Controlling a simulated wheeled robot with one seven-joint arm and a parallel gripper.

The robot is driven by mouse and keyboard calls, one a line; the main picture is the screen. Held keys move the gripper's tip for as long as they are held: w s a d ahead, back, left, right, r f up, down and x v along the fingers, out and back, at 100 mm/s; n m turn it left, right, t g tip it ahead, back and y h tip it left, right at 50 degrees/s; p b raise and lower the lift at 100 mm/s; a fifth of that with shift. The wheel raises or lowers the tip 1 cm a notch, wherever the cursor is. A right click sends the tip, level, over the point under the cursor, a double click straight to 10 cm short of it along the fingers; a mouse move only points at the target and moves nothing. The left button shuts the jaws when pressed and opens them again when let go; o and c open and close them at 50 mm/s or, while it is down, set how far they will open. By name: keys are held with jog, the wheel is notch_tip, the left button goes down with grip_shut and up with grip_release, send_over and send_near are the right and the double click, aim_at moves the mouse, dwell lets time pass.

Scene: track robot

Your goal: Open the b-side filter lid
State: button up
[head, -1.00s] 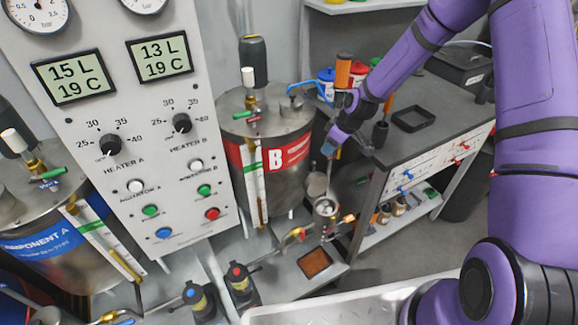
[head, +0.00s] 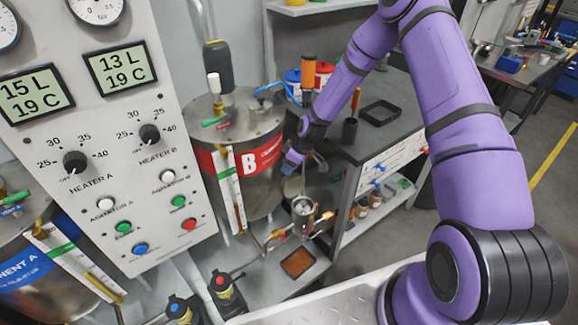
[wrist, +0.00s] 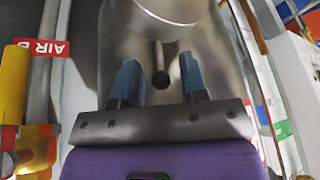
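The b-side filter (head: 304,208) is a small metal cylinder on the pipework, in front of the red-banded B tank (head: 262,150). My gripper (head: 291,166) is just above and behind it in the head view. In the wrist view my gripper (wrist: 160,82) has its two blue fingers apart. A dark round knob (wrist: 160,79) on a thin stem sits between them, with gaps on both sides. The stem runs up to a round metal part (wrist: 172,12), cut off by the top edge. I cannot tell for sure whether this is the filter's lid.
A yellow-handled valve (wrist: 14,80) and a red "AIR B" tag (wrist: 42,47) stand left in the wrist view. A grey bench (head: 390,140) with a black tray (head: 380,111) is to the right. A brown-filled tray (head: 298,262) lies below the filter.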

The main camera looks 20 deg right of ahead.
jog(key=shift+a+f, duration=0.1)
jog(key=shift+f, duration=0.2)
grip_shut()
jog(key=shift+s+d+r+t, duration=0.1)
jog(key=shift+s+d+t, duration=0.2)
jog(key=shift+s, duration=0.15)
jog(key=shift+s+d+r+t+y, duration=0.1)
jog(key=shift+s+r+t+y, duration=0.05)
jog(key=shift+s+t, duration=0.25)
jog(key=shift+s+d+r+t+y, duration=0.1)
jog(key=shift+s+t+y, duration=0.05)
jog(key=shift+s+t, duration=0.2)
